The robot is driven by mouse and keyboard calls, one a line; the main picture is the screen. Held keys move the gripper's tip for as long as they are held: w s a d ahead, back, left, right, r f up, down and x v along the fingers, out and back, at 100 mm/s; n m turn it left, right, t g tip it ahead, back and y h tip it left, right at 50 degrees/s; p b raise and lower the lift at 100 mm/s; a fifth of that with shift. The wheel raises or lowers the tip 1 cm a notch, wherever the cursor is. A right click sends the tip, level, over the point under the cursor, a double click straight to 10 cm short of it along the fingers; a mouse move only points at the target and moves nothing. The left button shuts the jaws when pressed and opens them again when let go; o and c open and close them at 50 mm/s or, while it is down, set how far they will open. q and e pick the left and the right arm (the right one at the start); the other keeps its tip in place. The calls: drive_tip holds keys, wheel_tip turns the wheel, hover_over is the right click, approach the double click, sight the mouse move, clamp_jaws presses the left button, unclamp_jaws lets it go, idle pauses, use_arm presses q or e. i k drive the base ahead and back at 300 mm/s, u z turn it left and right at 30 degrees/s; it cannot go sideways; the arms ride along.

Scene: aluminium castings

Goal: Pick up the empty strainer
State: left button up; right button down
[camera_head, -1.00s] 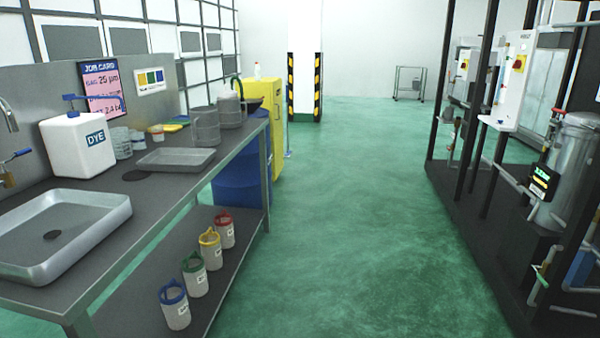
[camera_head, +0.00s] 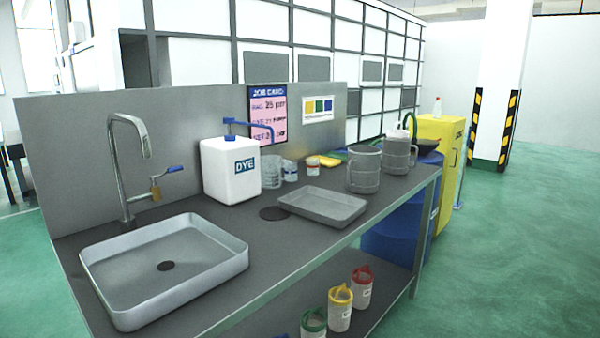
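Two grey cylindrical baskets with handles, which look like strainers, stand upright on the bench. The nearer basket (camera_head: 363,172) is behind the right end of a shallow grey tray (camera_head: 322,206). The farther basket (camera_head: 397,157) stands just behind it to the right, near the bench's far end. I cannot see into either one well enough to tell which is empty. Neither of my grippers is in view.
The bench (camera_head: 255,268) has a sink (camera_head: 166,262), a tap (camera_head: 122,170), a white DYE container (camera_head: 231,170) and small cups. Several white containers with coloured rims, including a yellow one (camera_head: 340,310), stand on the lower shelf. Green floor (camera_head: 490,270) is clear at right.

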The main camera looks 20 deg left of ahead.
sight(362, 166)
drive_tip(key=z, duration=1)
drive_tip(key=i, duration=2.8)
drive_tip(key=u, duration=3.3)
